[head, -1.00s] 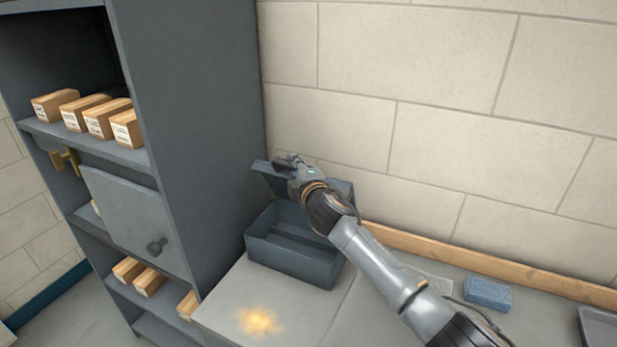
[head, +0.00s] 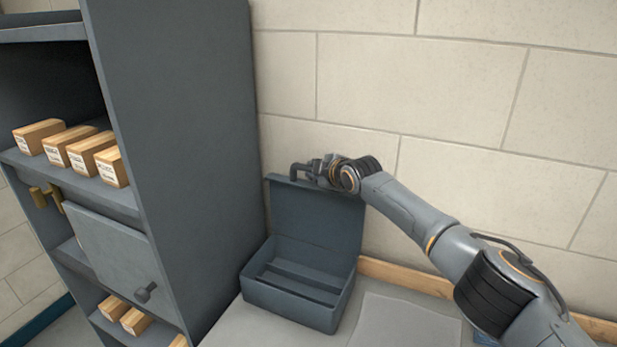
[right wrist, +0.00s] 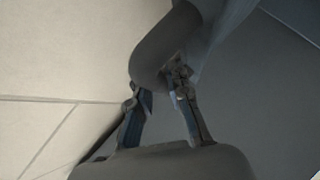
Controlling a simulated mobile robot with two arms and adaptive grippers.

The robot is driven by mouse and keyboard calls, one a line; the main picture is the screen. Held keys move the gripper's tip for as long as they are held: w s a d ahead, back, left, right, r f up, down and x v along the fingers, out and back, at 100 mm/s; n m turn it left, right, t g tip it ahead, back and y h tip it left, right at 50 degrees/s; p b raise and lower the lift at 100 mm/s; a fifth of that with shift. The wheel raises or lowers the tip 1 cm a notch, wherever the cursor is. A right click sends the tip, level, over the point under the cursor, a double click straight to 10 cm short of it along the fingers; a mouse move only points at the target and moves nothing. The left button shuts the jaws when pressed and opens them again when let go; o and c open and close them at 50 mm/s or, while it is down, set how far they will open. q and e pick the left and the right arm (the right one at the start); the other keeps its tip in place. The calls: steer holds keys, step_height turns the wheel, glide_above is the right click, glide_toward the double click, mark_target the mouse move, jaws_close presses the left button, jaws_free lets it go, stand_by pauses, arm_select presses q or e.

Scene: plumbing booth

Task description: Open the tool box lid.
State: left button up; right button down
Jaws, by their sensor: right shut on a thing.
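The grey tool box (head: 292,307) stands on the counter against the side of the tall cabinet. Its lid (head: 318,222) is raised to about upright, and the inside with its long divider shows. My right gripper (head: 307,172) is at the lid's top edge, shut on the lid handle (head: 294,172). In the right wrist view the fingers (right wrist: 160,95) close on the dark curved handle (right wrist: 160,50), with the lid's grey surface to the right. My left gripper is not in view.
The tall grey cabinet (head: 185,130) stands close on the left, with small boxes (head: 78,150) on its shelves and a small door (head: 115,255). A block wall (head: 450,80) is close behind the lid. A pale flat sheet (head: 405,325) lies right of the box.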

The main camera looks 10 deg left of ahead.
steer(key=shift+w, duration=0.3)
steer(key=c, duration=1.3)
jaws_free()
steer(key=shift+o, duration=0.2)
